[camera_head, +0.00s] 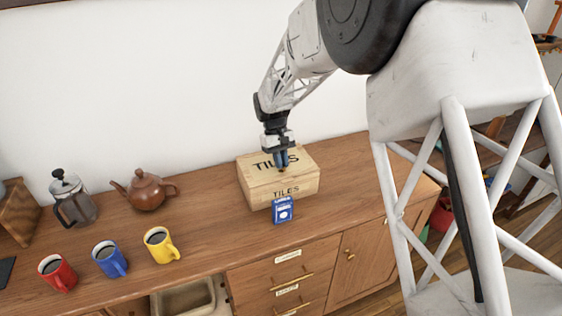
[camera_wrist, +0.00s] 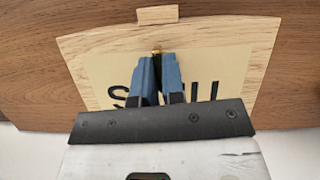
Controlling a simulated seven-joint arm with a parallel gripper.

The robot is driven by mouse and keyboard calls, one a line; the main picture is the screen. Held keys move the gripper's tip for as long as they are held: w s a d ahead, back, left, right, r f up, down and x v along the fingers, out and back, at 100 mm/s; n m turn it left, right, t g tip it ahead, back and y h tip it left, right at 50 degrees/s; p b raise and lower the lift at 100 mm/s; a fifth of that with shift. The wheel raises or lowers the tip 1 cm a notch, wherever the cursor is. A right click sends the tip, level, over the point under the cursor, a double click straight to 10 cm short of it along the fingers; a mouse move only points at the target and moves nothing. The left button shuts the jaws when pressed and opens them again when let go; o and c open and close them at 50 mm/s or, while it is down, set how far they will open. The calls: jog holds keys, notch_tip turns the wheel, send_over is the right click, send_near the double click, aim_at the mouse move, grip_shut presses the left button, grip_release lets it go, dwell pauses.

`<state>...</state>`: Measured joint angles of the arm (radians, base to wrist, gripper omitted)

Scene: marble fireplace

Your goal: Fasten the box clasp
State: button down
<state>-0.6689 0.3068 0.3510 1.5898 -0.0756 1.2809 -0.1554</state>
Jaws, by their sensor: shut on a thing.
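A pale wooden box (camera_head: 262,194) marked TILES stands on the wooden counter, its lid (camera_wrist: 95,60) lying down with no gap that I can make out. My gripper (camera_head: 282,163) points down over the lid's middle. In the wrist view my gripper (camera_wrist: 158,60) has its blue fingers close together on a small brass-coloured piece (camera_wrist: 157,51), mostly hidden between the tips. A small wooden tab (camera_wrist: 157,14) sticks out at the lid's edge. I cannot make out the clasp's other parts or whether it is fastened.
A blue packet (camera_head: 284,210) stands right in front of the box. A brown teapot (camera_head: 147,190), a French press (camera_head: 73,200) and red (camera_head: 58,273), blue (camera_head: 110,260) and yellow (camera_head: 161,246) mugs stand to the left. The counter (camera_head: 215,215) left of the box is clear.

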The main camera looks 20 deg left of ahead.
jog(key=shift+m, duration=0.5)
jog(key=c, duration=1.2)
grip_release()
jog(key=shift+r, duration=0.15)
jog(key=shift+v, duration=3.75)
jog(key=shift+w+d, duration=0.1)
jog(key=shift+w, duration=0.05)
